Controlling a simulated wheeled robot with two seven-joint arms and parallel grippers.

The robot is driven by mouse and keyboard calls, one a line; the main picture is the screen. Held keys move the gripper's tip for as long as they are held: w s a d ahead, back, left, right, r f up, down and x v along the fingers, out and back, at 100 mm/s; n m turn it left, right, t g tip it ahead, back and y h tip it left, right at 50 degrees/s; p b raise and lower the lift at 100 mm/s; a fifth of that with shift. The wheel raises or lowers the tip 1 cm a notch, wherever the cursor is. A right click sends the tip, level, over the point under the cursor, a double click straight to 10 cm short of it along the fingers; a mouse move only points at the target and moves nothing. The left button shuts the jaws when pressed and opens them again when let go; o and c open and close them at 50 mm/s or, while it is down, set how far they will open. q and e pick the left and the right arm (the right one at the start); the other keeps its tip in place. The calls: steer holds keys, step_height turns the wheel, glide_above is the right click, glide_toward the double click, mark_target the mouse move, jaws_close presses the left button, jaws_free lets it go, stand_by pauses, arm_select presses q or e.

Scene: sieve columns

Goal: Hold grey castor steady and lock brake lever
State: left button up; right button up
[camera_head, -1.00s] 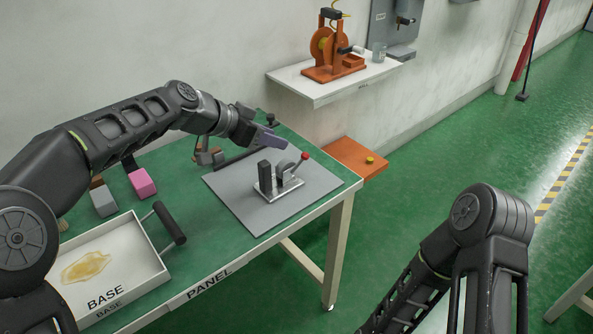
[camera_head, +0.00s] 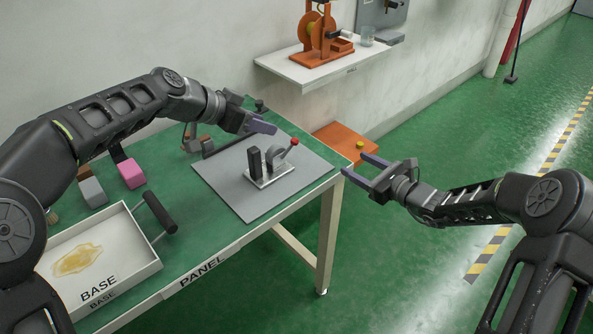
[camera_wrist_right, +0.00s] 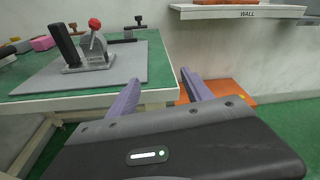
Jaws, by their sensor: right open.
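The grey castor (camera_head: 272,160) stands on a metal plate on the grey mat (camera_head: 232,192). Its brake lever (camera_head: 287,149) slants up to a red knob (camera_head: 294,142); a black upright block (camera_head: 254,161) stands beside the wheel. In the right wrist view, the castor (camera_wrist_right: 94,50) and red knob (camera_wrist_right: 94,23) are at upper left. My left gripper (camera_head: 267,127) is behind the castor, apart from it; its finger gap is unclear. My right gripper (camera_head: 361,166) is open and empty, right of the table corner; its fingers also show in the right wrist view (camera_wrist_right: 160,78).
A white BASE tray (camera_head: 150,265) and pink block (camera_head: 132,173) are at left on the green table. An orange platform (camera_head: 338,140) lies behind the table's right corner. A wall shelf (camera_head: 300,68) holds an orange device. The floor at right is open.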

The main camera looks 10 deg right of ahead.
step_height(320, 180, up, 4)
steer(key=w+a+m+t, duration=0.1)
steer(key=w+m+t, duration=0.1)
steer(key=g+y, duration=0.1)
steer(key=y, duration=0.1)
glide_toward(277, 155)
steer(key=shift+n, duration=0.4)
steer(key=w, duration=0.1)
steer(key=w+f, duration=0.1)
steer(key=w+a, duration=0.1)
steer(key=shift+w+a+f, duration=0.1)
steer(key=shift+w+f, duration=0.1)
steer(key=shift+f, duration=0.2)
steer(key=shift+x, duration=3.95)
steer(key=shift+r, duration=0.1)
jaws_close()
